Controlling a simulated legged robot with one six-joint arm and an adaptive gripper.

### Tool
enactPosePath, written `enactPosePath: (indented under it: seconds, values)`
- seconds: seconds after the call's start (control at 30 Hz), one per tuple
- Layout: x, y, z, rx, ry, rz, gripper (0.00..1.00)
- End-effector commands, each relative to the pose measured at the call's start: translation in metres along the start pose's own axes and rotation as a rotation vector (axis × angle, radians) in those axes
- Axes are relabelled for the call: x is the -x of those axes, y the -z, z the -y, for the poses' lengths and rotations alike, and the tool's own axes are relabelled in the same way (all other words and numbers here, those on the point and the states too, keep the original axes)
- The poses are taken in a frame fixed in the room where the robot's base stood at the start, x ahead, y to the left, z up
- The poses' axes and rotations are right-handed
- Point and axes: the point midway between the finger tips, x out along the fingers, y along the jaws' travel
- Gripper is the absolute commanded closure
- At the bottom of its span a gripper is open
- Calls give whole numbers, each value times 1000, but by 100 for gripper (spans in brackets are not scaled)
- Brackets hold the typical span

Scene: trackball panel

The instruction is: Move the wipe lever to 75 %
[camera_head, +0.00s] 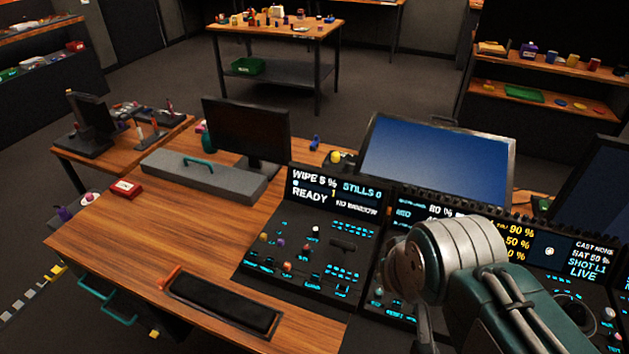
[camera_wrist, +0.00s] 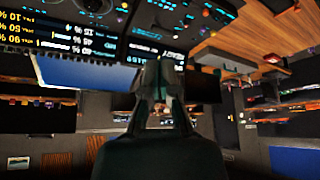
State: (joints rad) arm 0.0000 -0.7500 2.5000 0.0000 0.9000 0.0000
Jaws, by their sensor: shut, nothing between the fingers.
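The left control panel (camera_head: 262,262) stands on the wooden desk. Its display (camera_head: 335,192) reads "WIPE 5 %", "STILLS 0" and "READY". A dark bar-shaped handle (camera_head: 343,245) on this panel's right half looks like the wipe lever, but it has no legible label. In the head view my wrist hangs over the panel to its right, and my fingers are mostly hidden. In the wrist view my gripper (camera_wrist: 160,68) is shut and empty, with its fingertips together. The picture there is upside down, and I cannot make out the lever or any contact with it.
Small knobs and lit buttons surround the handle. A large blue screen (camera_head: 437,150) and a dark monitor (camera_head: 247,130) stand behind the panels. A black tray (camera_head: 222,303) lies at the desk's front. The desk left of the panel is mostly clear.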

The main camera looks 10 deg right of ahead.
Motion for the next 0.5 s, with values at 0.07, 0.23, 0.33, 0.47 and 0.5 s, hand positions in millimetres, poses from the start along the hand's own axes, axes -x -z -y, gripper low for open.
enactPosePath:
  seconds: [0.07,0.23,0.33,0.47,0.5]
  values:
    - [0,0,0,0,0,0,100]
    - [0,0,0,0,0,0,100]
    - [0,1,0,5,0,3,60]
    - [-5,14,0,55,2,36,36]
    - [-7,20,-1,83,4,53,36]
